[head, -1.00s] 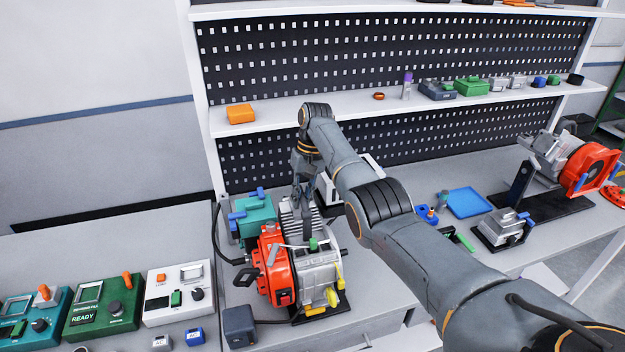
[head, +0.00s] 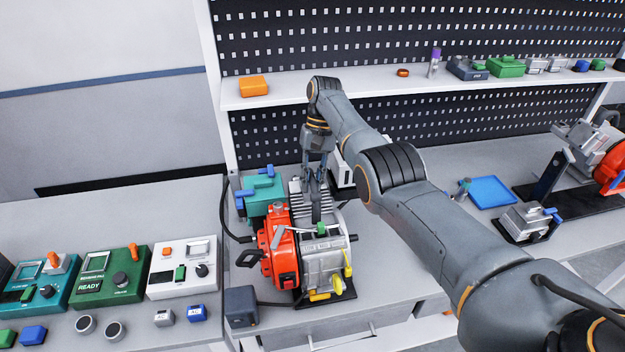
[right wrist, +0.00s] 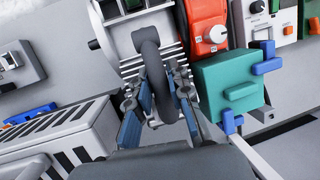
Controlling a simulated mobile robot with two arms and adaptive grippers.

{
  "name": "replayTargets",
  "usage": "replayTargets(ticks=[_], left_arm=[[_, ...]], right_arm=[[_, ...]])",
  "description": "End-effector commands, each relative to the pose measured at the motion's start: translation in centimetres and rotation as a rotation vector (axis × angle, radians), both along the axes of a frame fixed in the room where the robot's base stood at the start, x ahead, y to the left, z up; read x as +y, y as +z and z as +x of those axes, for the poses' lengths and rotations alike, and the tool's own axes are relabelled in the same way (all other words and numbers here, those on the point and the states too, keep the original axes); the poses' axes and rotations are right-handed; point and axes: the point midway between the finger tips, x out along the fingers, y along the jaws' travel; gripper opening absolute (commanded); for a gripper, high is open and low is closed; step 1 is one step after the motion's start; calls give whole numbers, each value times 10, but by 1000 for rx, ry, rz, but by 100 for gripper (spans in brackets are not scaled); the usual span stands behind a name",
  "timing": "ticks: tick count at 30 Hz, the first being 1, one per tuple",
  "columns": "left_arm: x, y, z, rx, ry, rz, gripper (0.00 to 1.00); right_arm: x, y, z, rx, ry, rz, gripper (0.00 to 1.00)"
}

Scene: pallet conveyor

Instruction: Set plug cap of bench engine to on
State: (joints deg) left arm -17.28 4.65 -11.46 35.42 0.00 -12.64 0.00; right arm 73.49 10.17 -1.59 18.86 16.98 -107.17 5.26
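The bench engine (head: 325,257) has a red housing and a grey finned block and sits on the left part of the bench. A dark curved lead with what looks like the plug cap (head: 316,207) stands at the fins. In the right wrist view this dark curved piece (right wrist: 150,62) runs between the two fingers. My right gripper (head: 316,178) points down over the fins, and its fingers (right wrist: 154,95) are on either side of the dark piece. I cannot tell whether they touch it. How the cap's lower end sits is hidden. My left gripper is not in view.
A teal box (head: 264,195) with blue levers stands close to the engine's left. A dark grey box (head: 241,307) is in front. Control boxes (head: 182,268) line the left table. A shelf (head: 370,88) runs behind my arm. A blue tray (head: 491,192) lies to the right.

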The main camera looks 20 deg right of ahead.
Motion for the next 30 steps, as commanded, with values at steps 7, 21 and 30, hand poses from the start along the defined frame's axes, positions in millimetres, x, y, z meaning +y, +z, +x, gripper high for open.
replayTargets(ticks=[7,21,30], left_arm=[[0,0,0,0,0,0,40],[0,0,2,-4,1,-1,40],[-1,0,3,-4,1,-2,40]], right_arm=[[0,0,0,1,0,0,39],[0,49,1,-4,1,0,39],[-2,74,1,-1,0,-3,39]])
